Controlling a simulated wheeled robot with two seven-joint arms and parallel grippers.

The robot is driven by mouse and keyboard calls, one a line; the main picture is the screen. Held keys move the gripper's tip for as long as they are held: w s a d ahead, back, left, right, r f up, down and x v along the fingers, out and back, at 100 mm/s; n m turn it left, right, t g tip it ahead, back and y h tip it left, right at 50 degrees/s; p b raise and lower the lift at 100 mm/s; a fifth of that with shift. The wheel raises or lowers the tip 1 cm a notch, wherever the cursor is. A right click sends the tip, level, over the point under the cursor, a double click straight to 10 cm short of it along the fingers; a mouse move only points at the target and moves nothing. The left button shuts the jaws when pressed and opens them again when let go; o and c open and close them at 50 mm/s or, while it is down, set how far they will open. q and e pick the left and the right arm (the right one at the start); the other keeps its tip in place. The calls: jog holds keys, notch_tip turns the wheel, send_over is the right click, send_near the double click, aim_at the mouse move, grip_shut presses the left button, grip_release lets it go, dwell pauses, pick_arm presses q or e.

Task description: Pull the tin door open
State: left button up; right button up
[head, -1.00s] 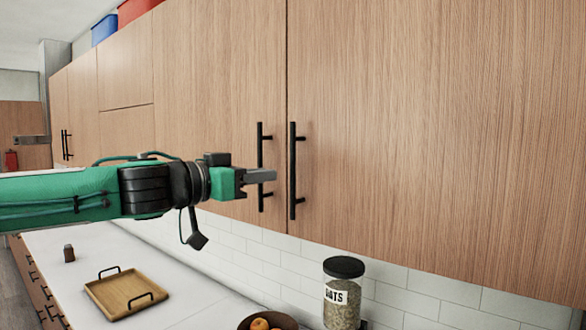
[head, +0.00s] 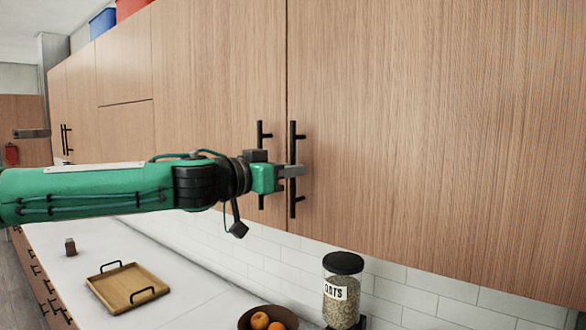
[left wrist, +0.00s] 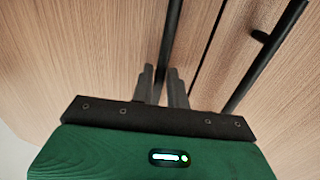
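Two wooden wall-cabinet doors meet at a seam: the left door (head: 215,80) and the right door (head: 430,130), both shut. Each has a black vertical bar handle beside the seam, the left handle (head: 260,135) and the right handle (head: 293,145). Which one is the tin door, I cannot tell. My left gripper (head: 291,171) overlaps the right handle in the head view and covers part of the left handle. In the left wrist view its fingers (left wrist: 161,85) are apart, one each side of a handle bar; contact is unclear. My right gripper is out of view.
Below the cabinets, the white counter (head: 195,285) holds a wooden tray (head: 125,288), a fruit bowl (head: 250,322), an oats jar (head: 342,290) and a small brown object (head: 70,247). Blue (head: 103,22) and red (head: 130,8) boxes sit on top of the cabinets.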

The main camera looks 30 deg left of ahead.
pick_arm(q)
jog(key=shift+w+d, duration=0.2)
jog(key=shift+w, duration=0.35)
grip_shut()
jog(key=shift+s, duration=0.1)
